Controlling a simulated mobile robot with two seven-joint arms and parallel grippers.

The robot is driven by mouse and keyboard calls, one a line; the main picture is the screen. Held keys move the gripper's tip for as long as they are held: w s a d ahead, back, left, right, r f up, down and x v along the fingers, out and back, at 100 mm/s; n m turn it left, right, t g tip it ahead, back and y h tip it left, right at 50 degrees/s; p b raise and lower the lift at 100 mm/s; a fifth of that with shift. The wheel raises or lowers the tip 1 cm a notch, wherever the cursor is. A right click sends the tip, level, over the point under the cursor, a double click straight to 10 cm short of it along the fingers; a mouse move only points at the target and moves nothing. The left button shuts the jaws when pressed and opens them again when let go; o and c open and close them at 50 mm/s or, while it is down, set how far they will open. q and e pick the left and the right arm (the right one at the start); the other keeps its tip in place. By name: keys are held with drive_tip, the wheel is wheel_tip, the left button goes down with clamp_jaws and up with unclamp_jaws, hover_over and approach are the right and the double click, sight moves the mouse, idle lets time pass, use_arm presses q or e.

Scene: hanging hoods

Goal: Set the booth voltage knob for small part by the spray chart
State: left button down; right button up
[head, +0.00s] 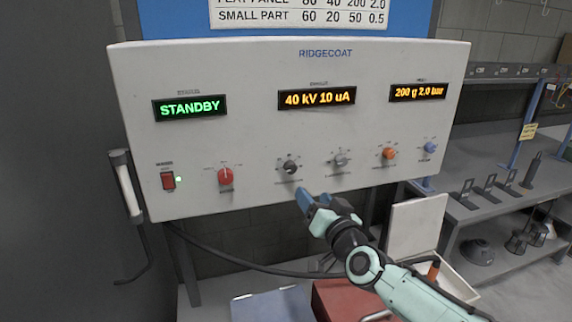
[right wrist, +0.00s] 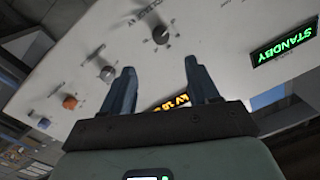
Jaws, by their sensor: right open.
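The spray chart (head: 290,16) above the panel shows a "SMALL PART" row reading 60, 20, 50, 0.5; its headings are cut off. The middle display (head: 317,97) reads 40 kV 10 uA. Below it is a black knob (head: 290,167), likely the voltage knob; its label is too small to read. My right gripper (head: 306,197) is just below and slightly right of this knob, apart from it. In the right wrist view the fingers (right wrist: 159,65) are open and empty, with the black knob (right wrist: 162,35) beyond the fingertips. My left gripper is out of view.
The panel also has a red knob (head: 225,176), a grey knob (head: 341,160), an orange knob (head: 389,154), a blue knob (head: 430,148) and a red switch (head: 168,181). Another display (head: 190,107) reads STANDBY. A shelf (head: 500,190) stands right; an open white case (head: 418,230) sits below.

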sight(292, 169)
drive_tip(key=p+x, duration=0.2)
drive_tip(key=x, duration=0.2)
drive_tip(key=p+x, duration=0.2)
drive_tip(key=x, duration=0.2)
drive_tip(key=p+x, duration=0.2)
drive_tip(key=x, duration=0.2)
drive_tip(key=shift+r, duration=0.25)
drive_tip(key=shift+w+a+f, duration=0.2)
drive_tip(key=shift+w+a, duration=0.05)
drive_tip(key=shift+w, duration=0.25)
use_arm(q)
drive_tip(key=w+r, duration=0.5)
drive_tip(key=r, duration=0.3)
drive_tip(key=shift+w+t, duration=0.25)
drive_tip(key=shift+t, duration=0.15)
use_arm(e)
drive_tip(key=shift+s, duration=0.1)
drive_tip(key=c, duration=1)
